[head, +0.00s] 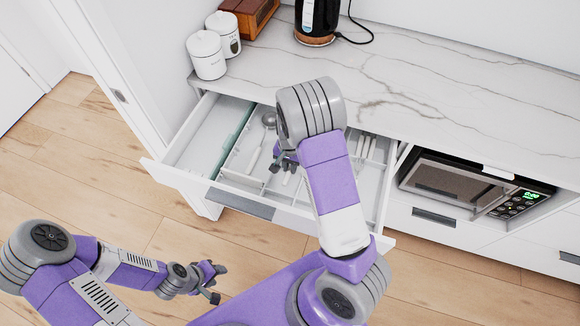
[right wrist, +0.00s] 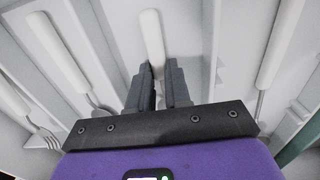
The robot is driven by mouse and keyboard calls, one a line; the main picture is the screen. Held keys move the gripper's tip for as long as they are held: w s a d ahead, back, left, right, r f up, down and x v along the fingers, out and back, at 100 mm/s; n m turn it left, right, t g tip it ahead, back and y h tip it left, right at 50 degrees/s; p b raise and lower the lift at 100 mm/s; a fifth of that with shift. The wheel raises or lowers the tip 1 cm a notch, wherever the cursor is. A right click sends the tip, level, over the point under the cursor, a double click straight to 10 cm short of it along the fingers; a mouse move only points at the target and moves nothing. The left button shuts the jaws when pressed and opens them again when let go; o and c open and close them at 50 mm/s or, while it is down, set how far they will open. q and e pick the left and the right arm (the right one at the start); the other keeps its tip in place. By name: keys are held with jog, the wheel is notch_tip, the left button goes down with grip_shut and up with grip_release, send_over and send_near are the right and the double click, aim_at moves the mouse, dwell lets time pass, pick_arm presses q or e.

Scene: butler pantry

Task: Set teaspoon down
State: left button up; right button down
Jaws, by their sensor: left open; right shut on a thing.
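The teaspoon's white handle (right wrist: 152,38) runs between the dark fingertips of my right gripper (right wrist: 155,88) in the right wrist view. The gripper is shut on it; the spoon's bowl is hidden. In the head view my right gripper (head: 284,162) reaches down into the open cutlery drawer (head: 228,172), and my arm covers much of it. I cannot tell whether the teaspoon touches the drawer floor. My left gripper (head: 211,281) is open and empty, over the wooden floor outside the drawer.
White-handled cutlery lies in the neighbouring compartments, including a fork (right wrist: 44,138) and another utensil (right wrist: 282,42). Thin dividers separate them. The drawer's left section looks empty. A marble counter (head: 400,80), white canisters (head: 206,55), a kettle (head: 317,20) and a microwave (head: 460,185) are nearby.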

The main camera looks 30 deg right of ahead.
jog(key=shift+f, duration=0.15)
jog(key=c, duration=1.1)
grip_release()
notch_tip(320, 180, up, 12)
jog(key=p, duration=0.3)
jog(key=shift+r+p, duration=0.25)
jog(key=shift+p, duration=0.15)
